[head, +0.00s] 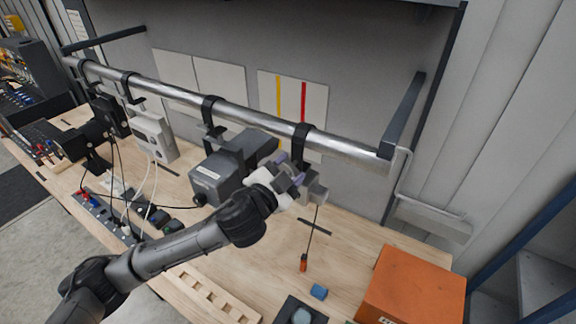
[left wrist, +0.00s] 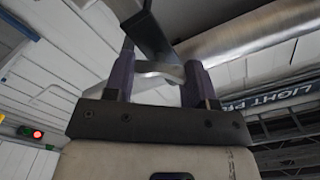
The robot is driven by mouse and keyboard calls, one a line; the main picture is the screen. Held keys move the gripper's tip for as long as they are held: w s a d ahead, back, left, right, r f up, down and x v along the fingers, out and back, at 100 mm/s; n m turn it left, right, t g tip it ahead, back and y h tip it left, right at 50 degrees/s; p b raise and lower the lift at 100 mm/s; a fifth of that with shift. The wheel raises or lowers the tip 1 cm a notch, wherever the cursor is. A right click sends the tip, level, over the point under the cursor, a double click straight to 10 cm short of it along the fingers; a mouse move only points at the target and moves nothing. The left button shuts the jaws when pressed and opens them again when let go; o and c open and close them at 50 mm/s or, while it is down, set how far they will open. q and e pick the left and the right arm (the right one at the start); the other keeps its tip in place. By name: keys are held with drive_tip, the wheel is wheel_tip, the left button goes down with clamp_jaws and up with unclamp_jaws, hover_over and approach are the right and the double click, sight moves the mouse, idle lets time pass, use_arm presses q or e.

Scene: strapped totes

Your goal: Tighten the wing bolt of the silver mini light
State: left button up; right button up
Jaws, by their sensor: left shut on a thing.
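The silver mini light (head: 317,190) hangs from the rail's rightmost dark clamp (head: 301,138). A thin line runs down from it to a small orange piece. My left gripper (head: 288,170) is at the light's upper left side, just below the clamp, and covers part of it. In the left wrist view, the purple fingers of my left gripper (left wrist: 160,80) are shut on a curved silver piece, the wing bolt (left wrist: 158,70). The dark clamp (left wrist: 150,38) is just beyond it. How tight the bolt is cannot be told. My right gripper is not in view.
A metal rail (head: 250,118) runs above the wooden bench (head: 245,262). A dark grey light (head: 216,178) hangs close left of my gripper, with a white box (head: 153,138) farther left.

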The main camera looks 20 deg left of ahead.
use_arm(q)
drive_tip(key=m+p, duration=0.1)
drive_tip(key=m, duration=0.2)
drive_tip(key=m+p, duration=0.1)
drive_tip(key=m, duration=0.1)
drive_tip(key=shift+m, duration=0.3)
drive_tip(key=m, duration=0.2)
drive_tip(key=shift+m, duration=0.4)
drive_tip(key=m, duration=0.3)
drive_tip(key=shift+m, duration=0.3)
drive_tip(key=m, duration=0.3)
drive_tip(key=shift+m, duration=0.3)
drive_tip(key=m, duration=0.3)
drive_tip(key=shift+m, duration=0.3)
drive_tip(key=m, duration=0.5)
drive_tip(key=shift+m, duration=0.8)
